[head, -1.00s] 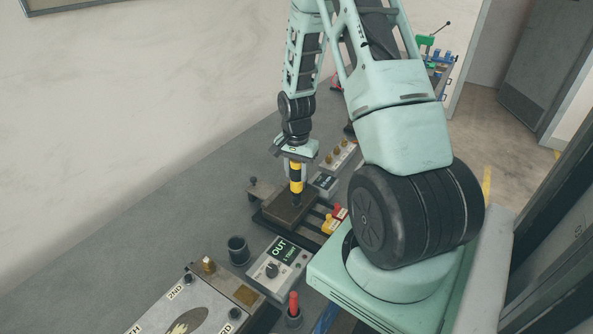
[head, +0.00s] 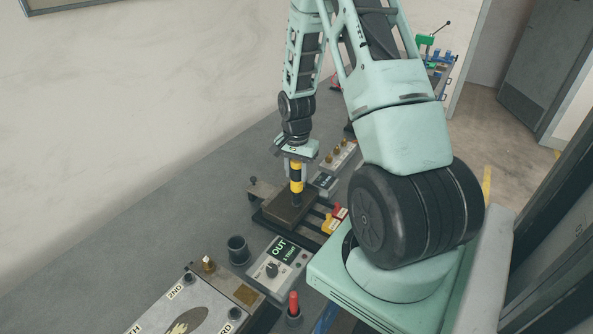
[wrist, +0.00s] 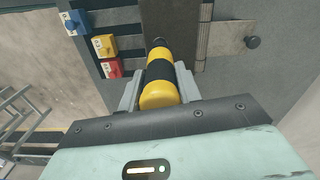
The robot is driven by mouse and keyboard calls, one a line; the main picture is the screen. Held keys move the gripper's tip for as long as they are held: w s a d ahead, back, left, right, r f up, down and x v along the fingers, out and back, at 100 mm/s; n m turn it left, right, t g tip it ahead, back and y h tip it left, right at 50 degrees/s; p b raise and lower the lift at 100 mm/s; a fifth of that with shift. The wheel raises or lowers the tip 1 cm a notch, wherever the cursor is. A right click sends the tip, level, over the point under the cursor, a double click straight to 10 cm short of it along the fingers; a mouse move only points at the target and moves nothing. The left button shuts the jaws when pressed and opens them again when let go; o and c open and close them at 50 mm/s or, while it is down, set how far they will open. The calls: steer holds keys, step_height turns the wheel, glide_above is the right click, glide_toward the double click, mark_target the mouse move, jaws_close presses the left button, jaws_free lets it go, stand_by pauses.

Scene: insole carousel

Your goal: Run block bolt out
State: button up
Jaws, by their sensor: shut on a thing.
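A yellow-and-black banded tool (head: 296,176) stands upright, its lower end at the dark brown block (head: 289,208) on the bench. My gripper (head: 296,165) is shut on the banded tool from above. The wrist view shows the tool (wrist: 160,78) between my two grey fingers, with its dark tip over the brown block (wrist: 170,25). Whether the tip sits in a bolt head is too small to tell.
A dark cup (head: 238,250) stands left of the OUT box, and a red-handled tool (head: 293,309) stands in a holder in front. A plate marked 2ND (head: 190,318) lies at the lower left. Yellow and red tabs (head: 331,221) sit right of the block. The bench's left side is clear.

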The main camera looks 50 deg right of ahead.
steer(key=shift+f+b, duration=0.4)
steer(key=shift+f, duration=0.2)
stand_by(0.5)
steer(key=shift+r+p, duration=0.3)
steer(key=shift+r, duration=0.05)
stand_by(1.2)
steer(key=shift+r+p, duration=2.05)
steer(key=shift+r, duration=0.7)
